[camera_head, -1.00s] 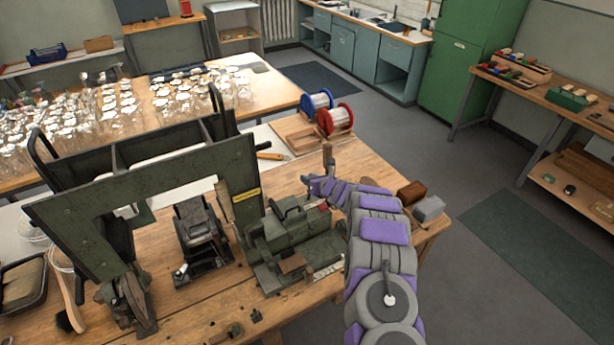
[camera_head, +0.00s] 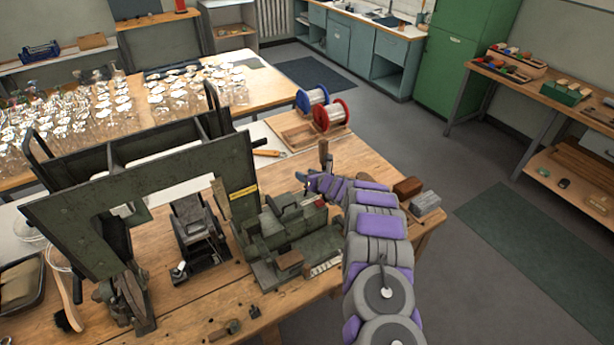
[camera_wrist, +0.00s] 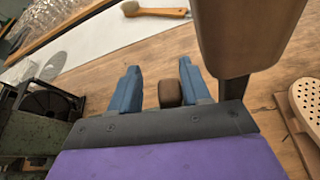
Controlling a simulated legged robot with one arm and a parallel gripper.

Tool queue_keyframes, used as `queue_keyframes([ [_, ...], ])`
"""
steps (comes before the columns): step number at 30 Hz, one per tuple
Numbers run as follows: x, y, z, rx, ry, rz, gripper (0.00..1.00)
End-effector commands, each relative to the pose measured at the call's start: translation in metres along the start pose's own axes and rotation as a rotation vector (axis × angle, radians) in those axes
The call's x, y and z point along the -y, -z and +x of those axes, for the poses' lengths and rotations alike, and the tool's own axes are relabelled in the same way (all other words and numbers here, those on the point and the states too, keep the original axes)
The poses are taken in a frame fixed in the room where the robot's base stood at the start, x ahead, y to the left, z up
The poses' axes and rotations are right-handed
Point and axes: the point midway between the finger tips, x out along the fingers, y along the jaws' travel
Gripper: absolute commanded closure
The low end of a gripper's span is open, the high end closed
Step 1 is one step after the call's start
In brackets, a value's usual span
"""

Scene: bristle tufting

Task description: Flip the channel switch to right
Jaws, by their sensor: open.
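My gripper (camera_head: 312,181) is at the right end of the green tufting machine (camera_head: 290,228), with blue fingers. In the wrist view my gripper (camera_wrist: 155,85) is open, its two fingers apart. A small dark brown knob (camera_wrist: 170,93) shows between the fingers, nearer the right one; contact cannot be told. A large brown wooden handle (camera_wrist: 245,40) rises close to the camera at the upper right. An upright wooden handle (camera_head: 324,152) stands just behind my gripper in the head view. I cannot tell for sure which part is the channel switch.
A tall dark green frame (camera_head: 150,185) stands left on the wooden bench. Blue (camera_head: 312,100) and red (camera_head: 331,115) wire spools sit behind. A brown block (camera_head: 407,187) and a grey box (camera_head: 425,203) lie right of my arm. Floor is free at right.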

Motion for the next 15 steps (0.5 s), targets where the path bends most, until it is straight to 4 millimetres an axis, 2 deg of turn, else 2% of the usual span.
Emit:
queue_keyframes([
  [7, 0.001, -0.003, -0.012, 0.001, 0.001, -0.002, 0.53],
  [15, 0.0, -0.002, -0.05, 0.0, 0.002, 0.002, 0.53],
])
